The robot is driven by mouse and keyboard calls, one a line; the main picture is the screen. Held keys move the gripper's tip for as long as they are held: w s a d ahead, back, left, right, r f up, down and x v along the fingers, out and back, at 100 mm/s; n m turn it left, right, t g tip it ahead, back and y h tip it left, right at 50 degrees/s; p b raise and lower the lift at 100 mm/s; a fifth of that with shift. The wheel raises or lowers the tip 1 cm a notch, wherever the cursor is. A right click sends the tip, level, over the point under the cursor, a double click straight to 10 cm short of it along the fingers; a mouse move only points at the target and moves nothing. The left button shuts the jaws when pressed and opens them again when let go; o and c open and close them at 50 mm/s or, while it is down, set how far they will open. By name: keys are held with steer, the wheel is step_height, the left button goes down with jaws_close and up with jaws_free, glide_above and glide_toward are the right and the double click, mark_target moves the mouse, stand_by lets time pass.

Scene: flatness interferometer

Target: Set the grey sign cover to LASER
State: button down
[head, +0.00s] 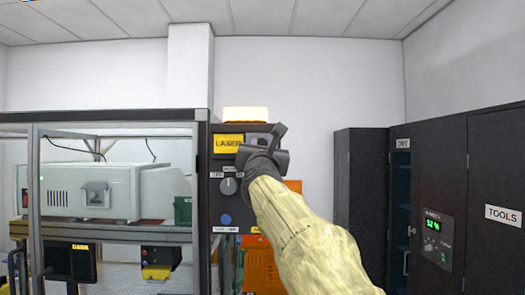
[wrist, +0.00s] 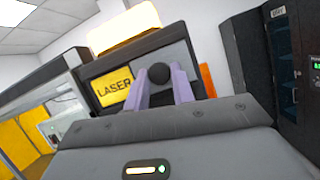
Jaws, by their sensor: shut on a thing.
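The yellow LASER sign (head: 228,143) shows uncovered on the left half of the dark panel's top; it also shows in the wrist view (wrist: 114,86). The grey sign cover (wrist: 178,56) lies to its right, over the right half of the sign window. In the head view the cover (head: 257,139) is partly hidden by my gripper (head: 266,148). In the wrist view the two pale purple fingers of my gripper (wrist: 160,80) are shut on the cover's dark round knob (wrist: 158,73). My gripper hides the cover's lower part.
A glowing lamp (head: 246,113) sits on top of the panel. Below the sign are a rotary knob (head: 229,186) and a blue button (head: 225,219). A framed instrument enclosure (head: 120,115) stands left, dark cabinets (head: 372,200) right.

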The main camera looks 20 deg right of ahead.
steer(key=shift+d+f, duration=0.1)
steer(key=shift+d, duration=0.05)
steer(key=c, duration=1.2)
jaws_free()
steer(key=shift+s+d, duration=0.1)
steer(key=shift+d, duration=0.05)
steer(key=shift+o, duration=0.2)
steer(key=shift+a, duration=0.2)
steer(key=b+v, duration=0.8)
steer(key=v, duration=0.9)
steer(key=shift+s, duration=0.15)
